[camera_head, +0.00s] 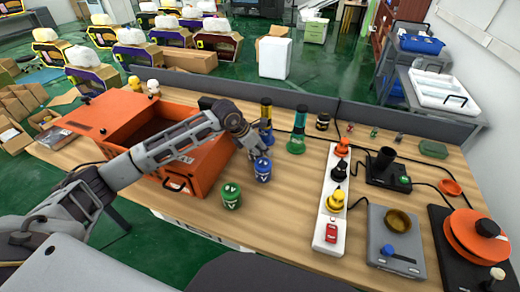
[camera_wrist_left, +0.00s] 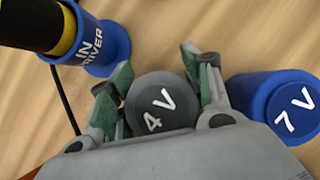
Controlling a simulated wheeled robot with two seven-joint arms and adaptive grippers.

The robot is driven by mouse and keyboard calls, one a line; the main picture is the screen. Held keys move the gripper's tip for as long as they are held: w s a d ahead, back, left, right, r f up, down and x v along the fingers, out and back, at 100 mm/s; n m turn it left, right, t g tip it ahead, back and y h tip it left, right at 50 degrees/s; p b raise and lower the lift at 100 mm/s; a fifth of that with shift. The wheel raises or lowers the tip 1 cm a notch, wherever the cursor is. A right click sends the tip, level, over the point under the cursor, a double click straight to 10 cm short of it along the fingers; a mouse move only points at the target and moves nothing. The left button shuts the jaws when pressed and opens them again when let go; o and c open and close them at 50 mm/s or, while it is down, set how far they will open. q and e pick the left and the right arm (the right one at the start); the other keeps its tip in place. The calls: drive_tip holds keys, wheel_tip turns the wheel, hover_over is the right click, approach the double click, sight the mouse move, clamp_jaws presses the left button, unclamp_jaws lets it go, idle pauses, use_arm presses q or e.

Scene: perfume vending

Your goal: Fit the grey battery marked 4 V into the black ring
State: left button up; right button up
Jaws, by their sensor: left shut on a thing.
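My left gripper (camera_head: 254,152) is low over the table, between the orange box and the blue battery. In the left wrist view the gripper (camera_wrist_left: 162,88) is shut on the grey battery marked 4 V (camera_wrist_left: 160,103), one finger on each side. In the head view the gripper hides most or all of that battery. A black round holder (camera_head: 384,160), which looks like the black ring, stands on a dark base at the right, well away from the gripper. My right gripper is not in view.
A blue battery marked 7 V (camera_wrist_left: 290,105) stands close beside the gripper. A green battery (camera_head: 231,196) stands nearer. A blue driver holder (camera_wrist_left: 105,50) is close by. The orange box (camera_head: 205,165) is left. A white power strip (camera_head: 328,215) lies between the gripper and the black holder.

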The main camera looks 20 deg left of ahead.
use_arm(q)
drive_tip(key=o, duration=1.3)
drive_tip(key=shift+s+a+r, duration=0.1)
drive_tip(key=shift+a+r, duration=0.05)
drive_tip(key=shift+r, duration=0.15)
drive_tip(key=v, duration=1.1)
drive_tip(key=shift+r, duration=0.2)
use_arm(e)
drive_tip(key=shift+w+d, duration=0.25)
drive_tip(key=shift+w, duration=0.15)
use_arm(q)
drive_tip(key=shift+s, duration=0.1)
